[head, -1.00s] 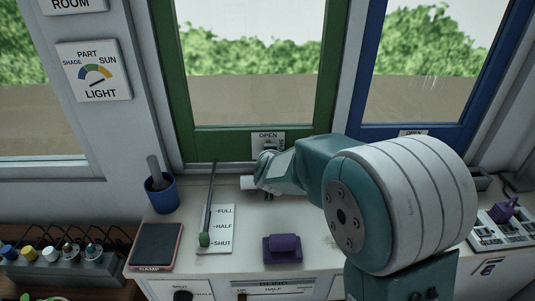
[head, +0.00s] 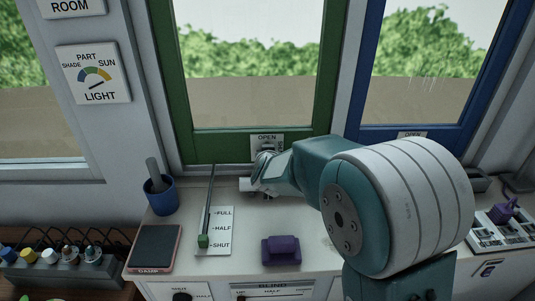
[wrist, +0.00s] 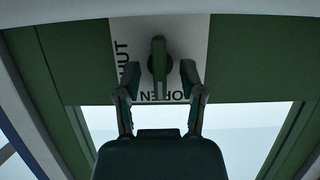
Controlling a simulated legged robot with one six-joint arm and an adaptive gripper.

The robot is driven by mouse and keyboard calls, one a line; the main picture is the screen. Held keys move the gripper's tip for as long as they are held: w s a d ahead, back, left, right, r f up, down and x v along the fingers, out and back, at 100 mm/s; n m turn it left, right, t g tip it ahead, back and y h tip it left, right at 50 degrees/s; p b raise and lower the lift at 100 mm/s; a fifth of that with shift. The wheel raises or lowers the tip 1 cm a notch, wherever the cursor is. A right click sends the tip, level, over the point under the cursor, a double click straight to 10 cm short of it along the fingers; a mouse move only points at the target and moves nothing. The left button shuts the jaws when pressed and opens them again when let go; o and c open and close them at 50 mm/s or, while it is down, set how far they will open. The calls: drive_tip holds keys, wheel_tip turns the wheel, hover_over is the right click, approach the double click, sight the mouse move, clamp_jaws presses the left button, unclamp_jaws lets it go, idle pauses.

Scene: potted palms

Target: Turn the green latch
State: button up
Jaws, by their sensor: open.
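The green latch (wrist: 160,65) is a bar on a round pivot, mounted on a white plate (wrist: 190,38) on the green window frame. The wrist view is upside down: OPEN is at the plate's lower edge and SHUT at its left side. The bar stands upright in that view, its lower end by the word OPEN. My gripper (wrist: 160,82) is open, one finger on each side of the bar, with gaps visible. In the head view my gripper (head: 262,172) is at the foot of the green frame (head: 220,146) and hides the latch.
A blue cup (head: 161,194), a slider with a green knob (head: 203,241) and a purple block (head: 281,250) stand on the sill below. The blue window frame (head: 385,133) is to the right. The sill between the purple block and my gripper is clear.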

drive_tip(key=shift+s, duration=0.1)
drive_tip(key=v, duration=1.1)
drive_tip(key=shift+s, duration=0.35)
drive_tip(key=shift+a+r, duration=0.1)
drive_tip(key=shift+r, duration=0.1)
drive_tip(key=s+d+g, duration=0.2)
drive_tip(key=s+d, duration=0.2)
drive_tip(key=s, duration=0.4)
drive_tip(key=s+d+g, duration=0.3)
drive_tip(key=s+d, duration=0.1)
drive_tip(key=s, duration=0.5)
drive_tip(key=s+d+g, duration=0.3)
drive_tip(key=s+d, duration=0.1)
drive_tip(key=s, duration=0.5)
drive_tip(key=shift+s+d+r, duration=0.15)
drive_tip(key=shift+d+r, duration=0.25)
drive_tip(key=shift+r, duration=0.05)
